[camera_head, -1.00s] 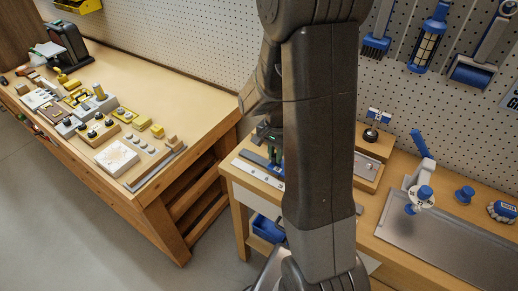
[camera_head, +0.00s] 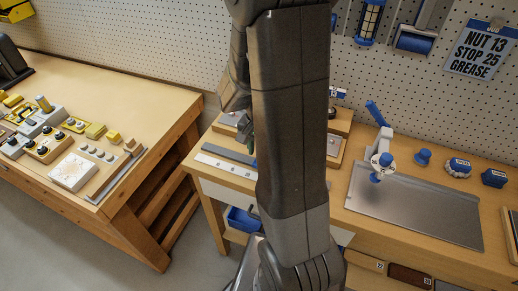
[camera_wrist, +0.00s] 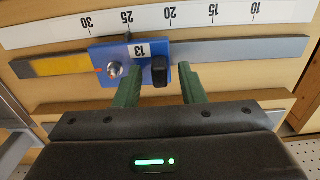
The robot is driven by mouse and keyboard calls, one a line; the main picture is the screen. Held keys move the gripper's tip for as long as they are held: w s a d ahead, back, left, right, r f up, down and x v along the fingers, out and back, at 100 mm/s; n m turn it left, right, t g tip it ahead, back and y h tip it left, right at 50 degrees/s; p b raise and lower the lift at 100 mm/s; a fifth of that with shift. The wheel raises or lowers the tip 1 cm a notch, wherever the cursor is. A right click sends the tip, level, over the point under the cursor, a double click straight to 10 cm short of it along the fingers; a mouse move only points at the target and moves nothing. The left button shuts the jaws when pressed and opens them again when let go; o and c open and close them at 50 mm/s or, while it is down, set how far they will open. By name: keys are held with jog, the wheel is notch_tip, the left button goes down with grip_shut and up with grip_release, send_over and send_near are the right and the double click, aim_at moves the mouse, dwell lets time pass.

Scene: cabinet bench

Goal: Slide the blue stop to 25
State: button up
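The blue stop (camera_wrist: 146,58) sits on a grey rail (camera_wrist: 240,49) in the wrist view. It bears a label 13, a silver bolt and a black knob (camera_wrist: 160,76). A thin dark pointer at its upper edge stands at about the 25 mark of the upside-down white scale (camera_wrist: 190,23). My gripper (camera_wrist: 159,76) has its two green fingers apart. The knob stands between them with visible gaps on both sides. One finger overlaps the stop's face; the other is just past its right edge. In the head view my arm hides the stop and most of the gripper.
A yellow stretch (camera_wrist: 62,65) lies at the rail's left. In the head view, a sign (camera_head: 480,49) reads NUT 13, STOP 25, GREASE. A metal tray (camera_head: 415,205) and blue-white tool (camera_head: 382,160) stand to the right. A separate bench (camera_head: 130,95) holds several parts at left.

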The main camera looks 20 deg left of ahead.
jog(key=shift+r, duration=0.1)
notch_tip(320, 180, up, 14)
jog(key=shift+f, duration=0.2)
dwell(0.4)
dwell(0.4)
notch_tip(320, 180, down, 14)
jog(key=shift+a+r, duration=0.1)
jog(key=shift+a, duration=0.2)
dwell(0.5)
